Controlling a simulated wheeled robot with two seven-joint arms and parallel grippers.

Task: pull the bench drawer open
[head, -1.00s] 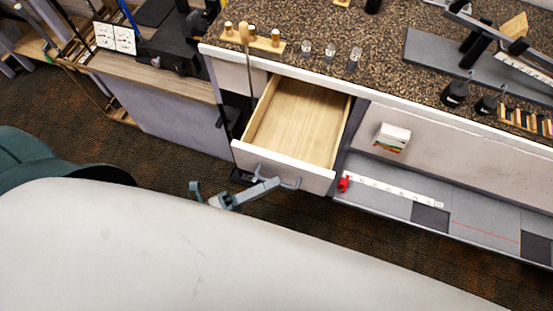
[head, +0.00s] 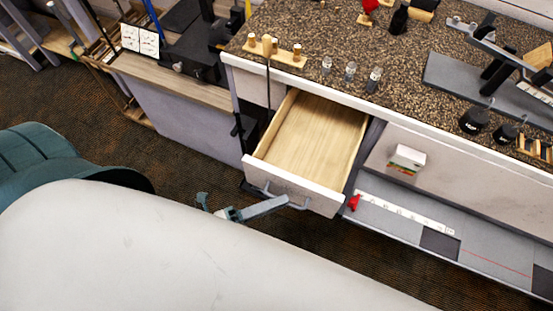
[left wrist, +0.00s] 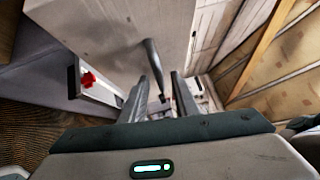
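The bench drawer (head: 312,135) stands pulled well out from the bench, and its pale wooden inside is empty. Its white front carries a grey bar handle (head: 296,204), which also shows in the left wrist view (left wrist: 152,58). My left gripper (head: 284,201) is at the handle, below the drawer front. In the left wrist view my left gripper (left wrist: 160,88) has its two fingers apart, with the handle bar seen between them and gaps on both sides. I cannot tell whether a finger touches the bar. My right gripper is not in view.
The speckled bench top (head: 310,35) holds a wooden peg rack (head: 274,52), small glass vials (head: 350,72) and dark weights (head: 474,120). Open carpet (head: 190,170) lies before the bench.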

